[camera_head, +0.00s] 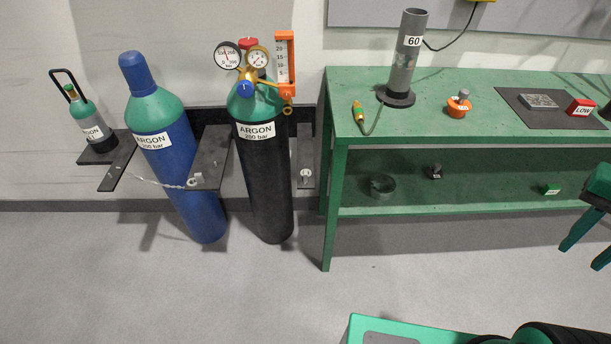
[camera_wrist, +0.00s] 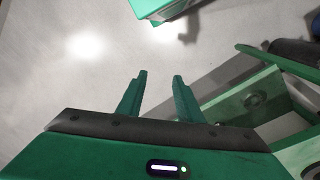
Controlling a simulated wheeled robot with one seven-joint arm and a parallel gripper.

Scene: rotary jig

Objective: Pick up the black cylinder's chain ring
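The black cylinder (camera_head: 264,185) stands upright against the wall in the head view, with a green shoulder, an "ARGON 200 bar" label and a gauge regulator (camera_head: 246,70) on top. No chain shows across its front. A small grey metal fitting (camera_head: 305,176) is on the dark bracket to its right; I cannot tell whether it is the chain ring or a hook.
A blue cylinder (camera_head: 180,165) leans to the left, with a chain (camera_head: 155,181) across its front. A small bottle (camera_head: 90,122) stands on the left bracket. The green workbench (camera_head: 338,185) stands close right of the black cylinder. The floor (camera_head: 150,285) in front is clear.

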